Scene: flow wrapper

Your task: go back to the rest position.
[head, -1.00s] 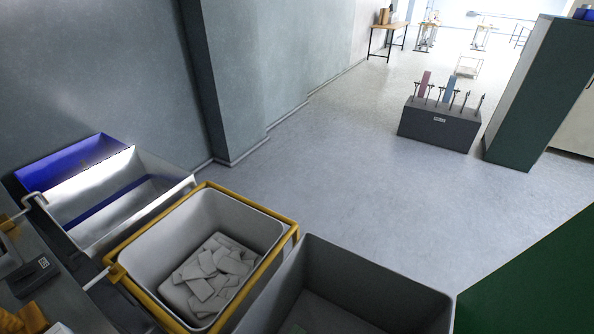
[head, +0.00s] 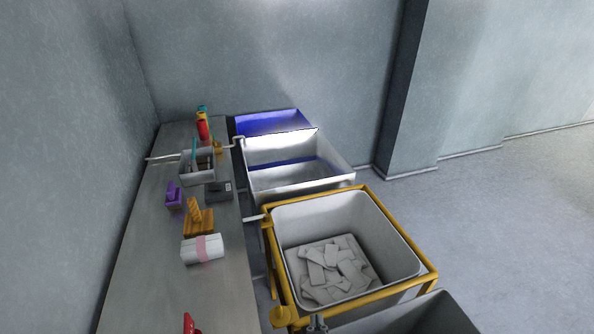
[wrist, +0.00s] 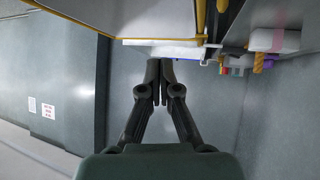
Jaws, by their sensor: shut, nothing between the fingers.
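My gripper (wrist: 160,88) shows in the wrist view with its two dark fingers together and nothing between them. It hangs in free space, with the grey floor and wall behind it. The bench and yellow-framed bin are beyond it at the top of that view. In the head view a small grey part shows at the bottom edge, and I cannot tell whether it is my gripper.
In the head view, a yellow-framed bin (head: 400,236) holds pale flat pieces. A white bin (head: 335,180) and blue bin (head: 268,122) stand behind. The bench (head: 150,262) carries a white bundle with a pink band (head: 203,249) and tools. Floor at right (head: 500,230) is clear.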

